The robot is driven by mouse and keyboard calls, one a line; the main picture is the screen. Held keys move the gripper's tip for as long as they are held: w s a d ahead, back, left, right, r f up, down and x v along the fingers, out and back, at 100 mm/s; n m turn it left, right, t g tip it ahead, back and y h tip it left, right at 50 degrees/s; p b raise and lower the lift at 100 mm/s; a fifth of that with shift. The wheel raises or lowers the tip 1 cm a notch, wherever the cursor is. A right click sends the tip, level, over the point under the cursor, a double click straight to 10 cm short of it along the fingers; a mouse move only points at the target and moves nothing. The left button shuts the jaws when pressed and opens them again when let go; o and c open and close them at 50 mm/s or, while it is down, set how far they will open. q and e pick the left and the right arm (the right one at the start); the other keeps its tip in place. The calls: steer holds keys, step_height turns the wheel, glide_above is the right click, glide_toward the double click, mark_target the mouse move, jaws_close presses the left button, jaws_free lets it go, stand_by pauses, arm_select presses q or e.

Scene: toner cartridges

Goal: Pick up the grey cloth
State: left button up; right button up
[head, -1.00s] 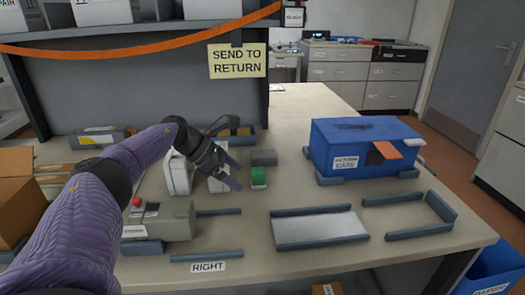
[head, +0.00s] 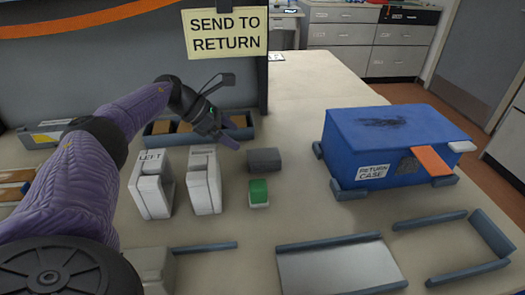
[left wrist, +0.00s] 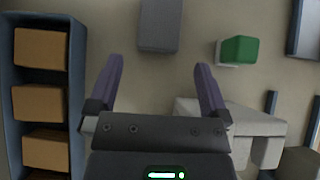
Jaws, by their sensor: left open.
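The grey cloth (head: 264,160) looks like a small dark grey folded block lying flat on the table, behind a green-topped white piece (head: 259,193). It also shows in the left wrist view (left wrist: 160,24), beyond my fingertips and apart from them. My left gripper (head: 231,133) is open and empty, above the table to the left of the cloth and slightly behind it. In the left wrist view its two purple fingers (left wrist: 159,80) stand apart with bare table between them. My right gripper is not in view.
Two white cartridges (head: 153,184) (head: 204,182) stand left of the cloth. A tray with brown blocks (head: 150,141) lies behind them. A blue return case (head: 385,140) stands to the right. A grey plate (head: 338,270) lies in front. The table between cloth and case is clear.

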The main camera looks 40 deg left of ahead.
mark_target(262, 155)
arm_select(q)
steer(key=b+x, duration=0.4)
steer(key=x, duration=0.7)
steer(key=shift+d+f, duration=0.1)
steer(key=shift+f, duration=0.05)
steer(key=shift+c, duration=0.3)
steer(key=c, duration=0.9)
steer(key=shift+o, duration=0.2)
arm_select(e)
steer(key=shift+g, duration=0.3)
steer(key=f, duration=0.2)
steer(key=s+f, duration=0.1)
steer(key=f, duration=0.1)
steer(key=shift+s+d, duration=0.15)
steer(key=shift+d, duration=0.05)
